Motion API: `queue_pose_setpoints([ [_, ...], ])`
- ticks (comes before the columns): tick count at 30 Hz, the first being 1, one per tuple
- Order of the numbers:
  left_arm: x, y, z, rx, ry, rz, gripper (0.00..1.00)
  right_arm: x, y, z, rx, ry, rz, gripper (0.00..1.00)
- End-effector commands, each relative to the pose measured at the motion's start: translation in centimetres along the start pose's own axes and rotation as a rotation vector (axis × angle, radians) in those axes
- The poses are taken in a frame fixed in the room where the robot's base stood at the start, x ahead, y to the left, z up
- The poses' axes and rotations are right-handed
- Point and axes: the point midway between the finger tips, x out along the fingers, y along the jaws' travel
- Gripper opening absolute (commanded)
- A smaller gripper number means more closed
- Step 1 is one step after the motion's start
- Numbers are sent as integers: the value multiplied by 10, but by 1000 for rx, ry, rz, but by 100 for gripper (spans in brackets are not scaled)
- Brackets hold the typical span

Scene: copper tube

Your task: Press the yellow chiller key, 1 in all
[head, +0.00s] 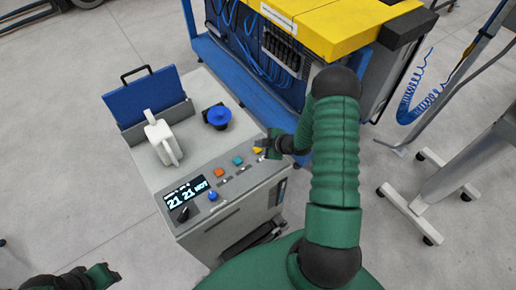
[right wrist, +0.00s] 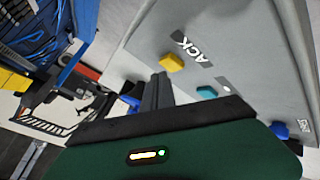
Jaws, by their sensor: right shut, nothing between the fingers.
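The chiller (head: 225,180) is a grey box with a sloped control panel. Its yellow key (head: 257,149) is at the right end of the panel, partly covered by my right gripper (head: 265,147). In the right wrist view the yellow key (right wrist: 171,62) shows whole beside an "ACK" label. There my right gripper (right wrist: 158,84) is shut and empty, its tips just short of the key in the picture; I cannot tell whether they touch. My left gripper (head: 72,280) is at the lower left edge of the head view, away from the chiller; its fingers are unclear.
The panel also has a teal key (head: 238,161), an orange key (head: 219,172), a blue knob (head: 212,195) and a display (head: 187,192) reading "21 21 HOT". A white jug-like part (head: 163,142) and a blue-topped cap (head: 218,116) stand on top. A blue-framed machine (head: 270,55) is behind.

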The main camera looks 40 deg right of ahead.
Motion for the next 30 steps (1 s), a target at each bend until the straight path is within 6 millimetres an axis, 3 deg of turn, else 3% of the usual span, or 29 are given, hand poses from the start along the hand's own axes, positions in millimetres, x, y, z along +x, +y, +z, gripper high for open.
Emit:
queue_pose_setpoints([
  [30, 11, 0, 3, 0, 0, 0, 36, 8, -9, 2, -1, 1, 0, 0],
])
